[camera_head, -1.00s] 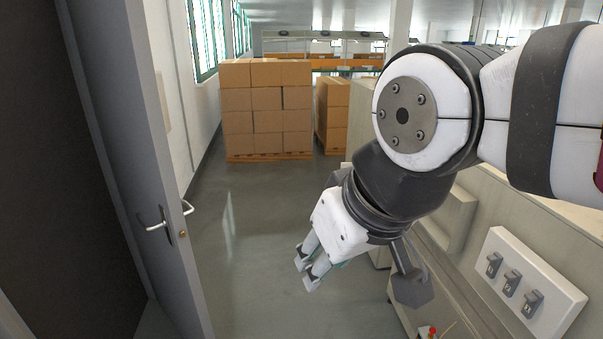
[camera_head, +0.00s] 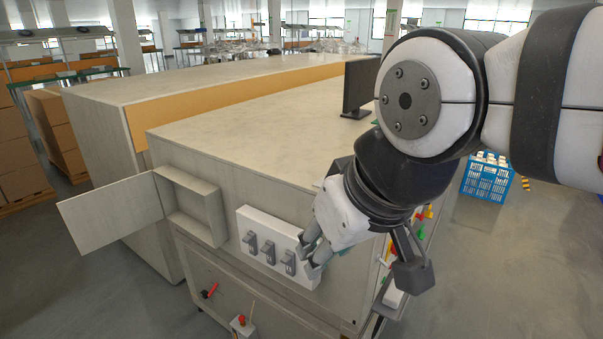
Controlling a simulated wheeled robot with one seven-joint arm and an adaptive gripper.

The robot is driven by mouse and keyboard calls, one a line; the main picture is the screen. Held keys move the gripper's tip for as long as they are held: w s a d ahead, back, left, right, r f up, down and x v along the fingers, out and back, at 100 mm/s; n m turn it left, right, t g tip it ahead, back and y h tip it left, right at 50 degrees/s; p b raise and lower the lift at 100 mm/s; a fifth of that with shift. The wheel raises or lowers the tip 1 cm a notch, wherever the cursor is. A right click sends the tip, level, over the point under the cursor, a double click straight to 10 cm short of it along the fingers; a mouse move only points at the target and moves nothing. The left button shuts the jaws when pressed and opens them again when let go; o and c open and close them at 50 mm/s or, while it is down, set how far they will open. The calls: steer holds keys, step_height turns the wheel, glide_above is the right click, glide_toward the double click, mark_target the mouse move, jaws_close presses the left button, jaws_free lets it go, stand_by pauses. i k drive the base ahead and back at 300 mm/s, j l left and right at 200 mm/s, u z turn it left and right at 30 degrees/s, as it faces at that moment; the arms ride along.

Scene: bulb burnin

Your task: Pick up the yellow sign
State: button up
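I cannot make out a yellow sign for certain. A small yellow-and-black striped piece (camera_head: 525,183) shows on the floor at the right, just beyond the blue crate; it is too small to identify. My gripper (camera_head: 308,259) hangs at the centre of the view, in front of the machine's side and over the switch panel in the picture. Its two fingers look apart, with nothing seen between them. It is well left of the striped piece. My arm hides part of the right side.
A beige machine cabinet (camera_head: 250,118) fills the middle, with an open door (camera_head: 110,212) at left and a switch panel (camera_head: 262,240). A dark monitor (camera_head: 358,85) stands on top. A blue crate (camera_head: 486,180) sits on the floor. Boxes (camera_head: 20,160) stand far left. Floor at lower right is clear.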

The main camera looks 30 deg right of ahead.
mark_target(428, 214)
steer(key=z, duration=1.55)
steer(key=i+l+u, duration=0.1)
steer(key=i+l, duration=0.15)
steer(key=i+l+u, duration=0.25)
steer(key=i+l, duration=0.2)
steer(key=l, duration=0.25)
steer(key=i+l+u, duration=0.1)
steer(key=i+l, duration=0.15)
steer(key=i+l+u, duration=0.15)
steer(key=l, duration=0.3)
steer(key=i+l+u, duration=0.1)
steer(key=l, duration=0.3)
steer(key=i, duration=0.1)
